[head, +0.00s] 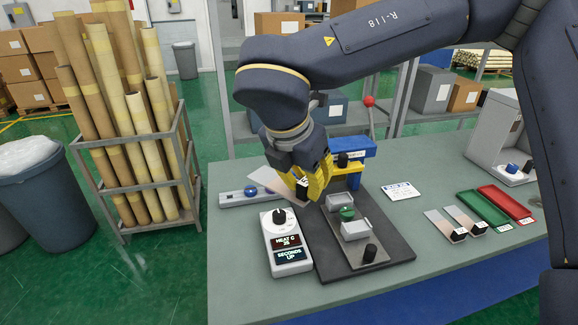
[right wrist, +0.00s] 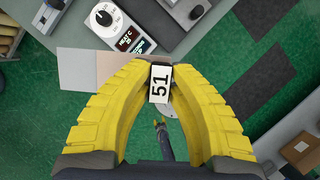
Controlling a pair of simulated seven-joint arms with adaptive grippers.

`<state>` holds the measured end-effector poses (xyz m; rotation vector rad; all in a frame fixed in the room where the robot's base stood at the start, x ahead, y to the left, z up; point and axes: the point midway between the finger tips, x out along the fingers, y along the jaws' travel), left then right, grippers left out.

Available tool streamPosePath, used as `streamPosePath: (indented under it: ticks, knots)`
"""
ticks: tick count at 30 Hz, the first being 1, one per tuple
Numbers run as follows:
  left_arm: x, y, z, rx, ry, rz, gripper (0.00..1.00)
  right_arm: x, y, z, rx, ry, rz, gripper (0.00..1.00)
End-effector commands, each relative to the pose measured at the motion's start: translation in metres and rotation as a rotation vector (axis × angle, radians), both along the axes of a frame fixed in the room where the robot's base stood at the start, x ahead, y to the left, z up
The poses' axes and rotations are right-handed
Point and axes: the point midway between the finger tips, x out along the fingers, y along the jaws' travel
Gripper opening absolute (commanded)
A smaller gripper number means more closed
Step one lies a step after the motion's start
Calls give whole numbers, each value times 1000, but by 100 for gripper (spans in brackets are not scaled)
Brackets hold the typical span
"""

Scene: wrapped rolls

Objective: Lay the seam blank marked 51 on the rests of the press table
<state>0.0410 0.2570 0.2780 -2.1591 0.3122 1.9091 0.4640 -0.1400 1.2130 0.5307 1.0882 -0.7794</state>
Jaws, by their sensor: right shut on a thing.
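My right gripper (head: 303,190) is shut on the black end block of the seam blank (head: 268,180). In the right wrist view, the white label marked 51 (right wrist: 160,84) shows between the yellow fingertips. The blank's thin pale sheets (right wrist: 120,66) reach out past the fingers to the left. No blank lies on the rests. My left gripper is out of view.
The heat controller (head: 288,255) stands left of the press base. A blue press frame (head: 357,150) stands behind the rests, close to my gripper. Two other blanks (head: 440,222), a green tray (head: 484,210) and a red tray (head: 507,203) lie to the right.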

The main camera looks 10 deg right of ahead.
Motion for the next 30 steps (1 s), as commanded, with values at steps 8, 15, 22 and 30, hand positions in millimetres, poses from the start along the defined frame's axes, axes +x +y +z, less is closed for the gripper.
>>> streamPosePath:
  ticks: [8, 15, 22, 30]
  knots:
    - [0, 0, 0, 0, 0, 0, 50, 50, -68, -85, -1, 4, -281, 0]
    - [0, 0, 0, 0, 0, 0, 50, 75, -129, -144, 0, 1, -464, 0]
    - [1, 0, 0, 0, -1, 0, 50, 94, -175, -177, 1, -1, -588, 0]
    - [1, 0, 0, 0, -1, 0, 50, 106, -206, -194, 1, -2, -664, 0]
